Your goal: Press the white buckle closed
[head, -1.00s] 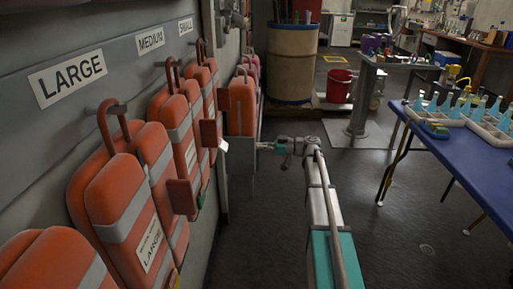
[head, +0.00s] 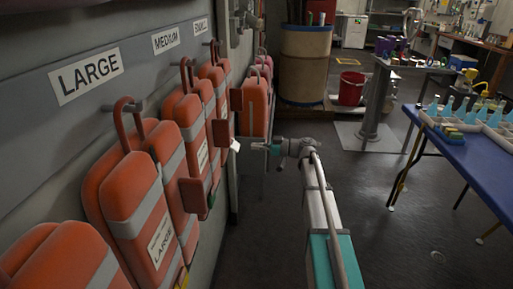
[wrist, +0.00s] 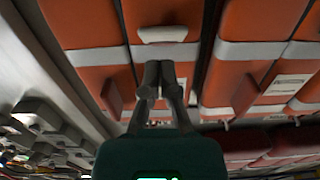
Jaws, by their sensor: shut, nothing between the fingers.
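The white buckle (wrist: 163,34) shows in the wrist view as a pale rounded bar on the front of an orange life jacket (wrist: 160,15), at a grey strap. In the head view a small white piece (head: 236,145), likely the same buckle, sticks out from the row of hanging jackets. My gripper (wrist: 158,68) is shut and empty, its two dark fingertips together just below the buckle in the wrist picture. In the head view my gripper (head: 254,146) points left at the white piece, with a small gap between them. I cannot tell whether the buckle is open or closed.
Several orange jackets (head: 128,200) hang on hooks along the left wall, under LARGE, MEDIUM and SMALL signs. A blue table (head: 470,160) with trays stands at right. A barrel (head: 304,65) and red bucket (head: 351,88) stand behind. The floor between is clear.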

